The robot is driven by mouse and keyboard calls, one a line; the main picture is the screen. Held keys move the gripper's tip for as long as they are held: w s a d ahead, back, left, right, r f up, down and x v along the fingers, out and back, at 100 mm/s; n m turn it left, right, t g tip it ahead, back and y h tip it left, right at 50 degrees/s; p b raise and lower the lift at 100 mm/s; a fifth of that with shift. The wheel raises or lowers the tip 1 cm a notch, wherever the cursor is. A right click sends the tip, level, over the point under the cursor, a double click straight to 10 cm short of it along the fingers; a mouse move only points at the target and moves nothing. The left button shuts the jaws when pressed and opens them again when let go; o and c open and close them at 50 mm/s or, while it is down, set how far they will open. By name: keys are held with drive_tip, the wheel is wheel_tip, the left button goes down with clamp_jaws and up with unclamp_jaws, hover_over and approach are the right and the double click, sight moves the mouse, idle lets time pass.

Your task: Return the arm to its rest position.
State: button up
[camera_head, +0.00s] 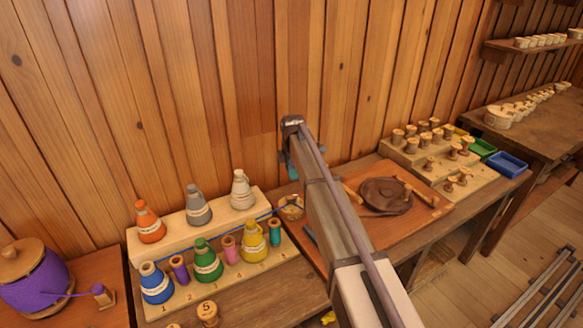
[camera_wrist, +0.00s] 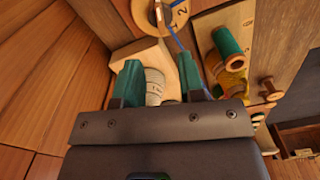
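My arm reaches out over the workbench in the head view. My gripper (camera_head: 292,172) is above the bench, to the right of the white thread cone (camera_head: 242,190). Its two teal fingers show in the wrist view (camera_wrist: 160,78) and stand apart. The white cone (camera_wrist: 154,86) appears in the gap between them, but it stands on the back step of the rack and is not gripped. The fingertips look empty.
A stepped rack (camera_head: 190,218) holds several coloured cones and small spools. A blue thread runs to a round wooden piece (camera_head: 291,207), marked with numbers in the wrist view (camera_wrist: 160,14). Right are a brown board (camera_head: 418,218), a spool rack (camera_head: 470,190) and a blue tray (camera_head: 507,164). The plank wall is behind.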

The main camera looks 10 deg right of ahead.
drive_tip(key=s+d+m, duration=0.3)
drive_tip(key=s+m, duration=0.7)
drive_tip(key=s, duration=0.8)
drive_tip(key=s+d+m, duration=0.3)
drive_tip(key=s+m, duration=0.6)
drive_tip(key=s, duration=1)
drive_tip(key=shift+s+d+m, duration=0.25)
drive_tip(key=shift+d+m, duration=0.15)
